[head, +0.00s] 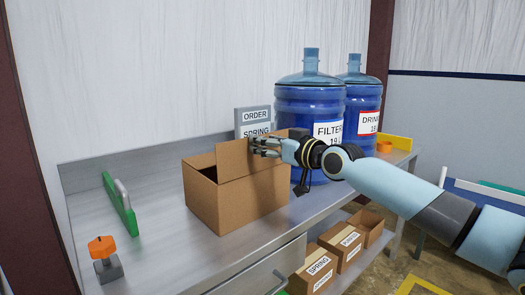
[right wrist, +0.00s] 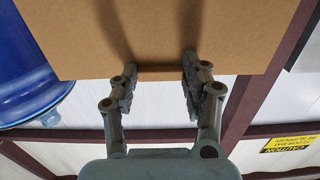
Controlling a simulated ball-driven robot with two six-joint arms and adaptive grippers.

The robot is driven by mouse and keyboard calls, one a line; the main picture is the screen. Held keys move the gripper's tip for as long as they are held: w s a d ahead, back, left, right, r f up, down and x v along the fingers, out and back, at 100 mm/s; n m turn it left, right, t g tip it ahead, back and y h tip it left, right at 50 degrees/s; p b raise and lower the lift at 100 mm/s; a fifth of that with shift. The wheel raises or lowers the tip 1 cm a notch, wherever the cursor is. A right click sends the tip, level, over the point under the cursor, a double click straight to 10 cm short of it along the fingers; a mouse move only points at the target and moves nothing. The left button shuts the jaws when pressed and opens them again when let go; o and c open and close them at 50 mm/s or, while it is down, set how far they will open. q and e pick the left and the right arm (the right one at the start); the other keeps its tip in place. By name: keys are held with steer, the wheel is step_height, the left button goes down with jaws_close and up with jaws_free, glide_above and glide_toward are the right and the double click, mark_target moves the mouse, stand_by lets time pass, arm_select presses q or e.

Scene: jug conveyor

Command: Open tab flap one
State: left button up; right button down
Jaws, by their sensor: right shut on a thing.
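An open brown cardboard box (head: 225,203) stands on the metal bench, its dark inside partly showing at the left. One tab flap (head: 232,160) stands up from the box's near right side. My right gripper (head: 262,146) is at the upper edge of this flap and shut on it. In the right wrist view the gripper's two fingers (right wrist: 160,82) reach the edge of a broad brown cardboard panel (right wrist: 150,35). How deep the fingers grip is hard to tell. My left gripper is not in view.
Two blue water jugs, FILTER (head: 300,110) and DRINK (head: 365,98), stand behind on the right. A grey ORDER SPRING sign (head: 252,114) is behind the box. A green piece with a grey handle (head: 112,195) and an orange knob (head: 102,246) are at left. Small boxes (head: 318,271) sit below.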

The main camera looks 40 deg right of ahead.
steer(key=shift+s+d+f, duration=0.1)
steer(key=shift+s+f, duration=0.15)
steer(key=shift+f, duration=0.2)
stand_by(0.9)
steer(key=c, duration=1.1)
jaws_free()
steer(key=o, duration=0.5)
steer(key=shift+w+d, duration=0.1)
steer(key=shift+r, duration=0.15)
steer(key=shift+r, duration=0.1)
step_height(320, 180, up, 10)
